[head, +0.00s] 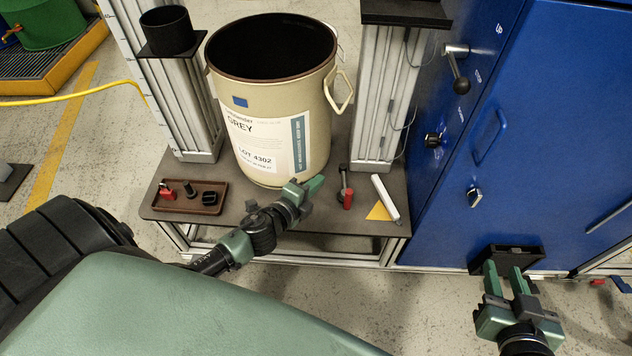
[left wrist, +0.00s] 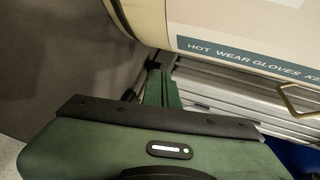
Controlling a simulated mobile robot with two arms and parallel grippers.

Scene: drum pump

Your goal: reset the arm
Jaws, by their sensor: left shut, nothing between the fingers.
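My left gripper (head: 313,186) is at the front of the grey bench, close to the lower front of the cream drum (head: 283,140). Its fingers are together and empty; they also show in the left wrist view (left wrist: 162,80), pointing toward the gap beside the drum (left wrist: 220,25). I cannot tell whether they touch the drum. My right gripper (head: 505,270) is at the lower right, by a black box-like holder (head: 508,257) at the foot of the blue cabinet. Its two fingers are apart, with nothing seen between them.
The bench (head: 232,220) carries a brown tray (head: 190,207) with small parts, a red-handled tool (head: 347,198) and a white tube (head: 385,196). Metal columns flank the drum. The blue cabinet (head: 560,110) has a black-knobbed lever (head: 458,75). Floor before the bench is clear.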

